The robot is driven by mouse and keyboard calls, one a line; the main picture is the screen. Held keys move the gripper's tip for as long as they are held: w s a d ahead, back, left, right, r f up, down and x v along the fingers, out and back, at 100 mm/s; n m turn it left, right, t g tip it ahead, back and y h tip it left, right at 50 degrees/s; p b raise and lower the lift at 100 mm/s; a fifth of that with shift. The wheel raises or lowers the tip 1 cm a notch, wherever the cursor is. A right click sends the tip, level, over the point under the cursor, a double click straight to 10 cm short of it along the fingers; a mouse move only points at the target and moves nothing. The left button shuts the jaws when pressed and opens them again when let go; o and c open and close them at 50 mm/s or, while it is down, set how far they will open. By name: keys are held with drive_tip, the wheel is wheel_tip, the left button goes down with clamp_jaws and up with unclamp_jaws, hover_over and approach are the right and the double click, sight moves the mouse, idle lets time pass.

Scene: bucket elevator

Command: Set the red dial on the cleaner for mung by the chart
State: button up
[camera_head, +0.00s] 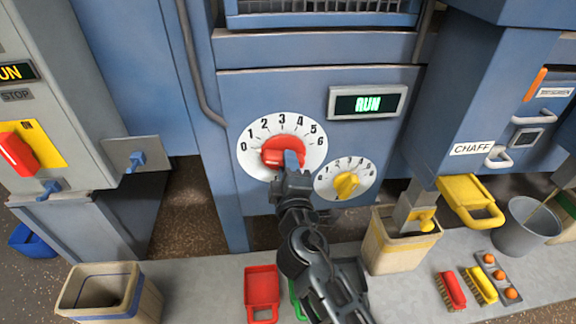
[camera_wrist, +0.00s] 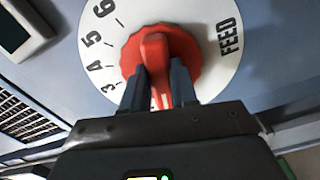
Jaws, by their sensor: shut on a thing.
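The red dial (camera_head: 271,152) sits on a round white scale (camera_head: 255,130) numbered 0 to 6 on the blue machine front. In the wrist view the red dial (camera_wrist: 155,45) has a raised grip bar, and FEED is printed on its scale. My gripper (camera_head: 291,160) is shut on this bar; in the wrist view its fingers (camera_wrist: 160,88) stand on either side. The bar lies roughly level in the head view, its left end toward the 0 side. My gripper covers part of the dial, so the exact setting is unclear. I see no chart.
A smaller yellow dial (camera_head: 346,185) is just right of my gripper. A red lever (camera_head: 16,154) is on the grey cabinet at left. Beige bins (camera_head: 405,254), a red scoop (camera_head: 262,287) and brushes (camera_head: 452,290) stand below.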

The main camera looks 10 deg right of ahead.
clamp_jaws()
drive_tip(key=shift+f, duration=0.1)
drive_tip(key=shift+a+f+m+b, duration=0.1)
drive_tip(key=shift+f+m+b, duration=0.05)
drive_tip(key=shift+m+b, duration=2.6)
drive_tip(key=shift+a+f+m+b, duration=0.1)
drive_tip(key=shift+m+b, duration=1.95)
drive_tip(key=shift+b, duration=1.35)
drive_tip(key=shift+r, duration=0.1)
